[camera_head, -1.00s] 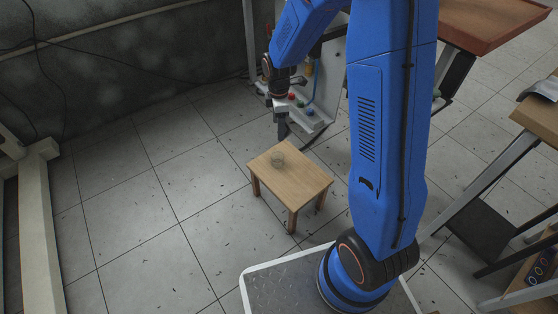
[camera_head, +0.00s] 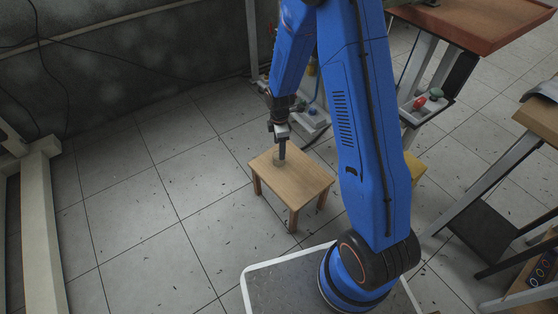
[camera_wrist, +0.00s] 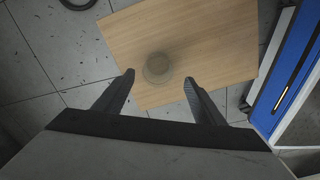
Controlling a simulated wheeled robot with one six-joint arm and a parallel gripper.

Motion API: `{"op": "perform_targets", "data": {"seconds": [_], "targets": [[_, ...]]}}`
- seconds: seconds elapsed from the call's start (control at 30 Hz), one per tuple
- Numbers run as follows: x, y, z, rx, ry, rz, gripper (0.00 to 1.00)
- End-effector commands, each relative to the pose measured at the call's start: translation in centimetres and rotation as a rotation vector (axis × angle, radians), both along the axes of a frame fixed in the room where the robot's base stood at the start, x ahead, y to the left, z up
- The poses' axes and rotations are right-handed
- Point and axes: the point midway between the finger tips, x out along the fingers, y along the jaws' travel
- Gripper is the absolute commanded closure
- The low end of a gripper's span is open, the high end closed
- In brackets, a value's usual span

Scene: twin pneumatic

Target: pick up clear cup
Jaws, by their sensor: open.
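The clear cup (camera_wrist: 157,68) stands on a small wooden table (camera_wrist: 215,40) and shows in the wrist view as a faint round shape. It lies ahead of and between the two fingertips. My gripper (camera_wrist: 159,78) is open and empty, with one finger on each side of the cup's line. In the head view my gripper (camera_head: 282,157) points down over the far left part of the table (camera_head: 300,185). The cup (camera_head: 276,158) is mostly hidden behind the fingers there. I cannot tell the exact gap between fingers and cup.
Grey tiled floor (camera_head: 140,220) lies open left of the table. A yellow stool (camera_head: 414,167) shows behind my arm. A brown-topped bench (camera_head: 470,25) and another table (camera_head: 540,118) stand at the right.

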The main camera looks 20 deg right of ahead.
Motion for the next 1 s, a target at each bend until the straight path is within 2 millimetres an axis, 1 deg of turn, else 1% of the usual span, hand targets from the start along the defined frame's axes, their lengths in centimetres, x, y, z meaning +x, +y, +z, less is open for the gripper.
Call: {"op": "perform_targets", "data": {"seconds": [0.03, 0.27, 0.33, 0.6, 0.7, 0.97, 1.0], "targets": [[0.0, 0.0, -0.3, 0.0, 0.0, 0.0, 0.36], [0.0, 0.0, -1.1, 0.0, 0.0, 0.0, 0.36], [0.1, 0.0, -1.6, 0.0, 0.002, 0.0, 0.36], [0.4, 0.0, -4.8, 0.0, 0.002, 0.0, 0.36], [0.4, 0.0, -5.6, 0.0, 0.0, 0.0, 0.36], [0.4, 0.0, -5.9, 0.0, -0.001, 0.0, 0.36], [0.4, 0.0, -5.9, 0.0, -0.001, 0.0, 0.46]]}}
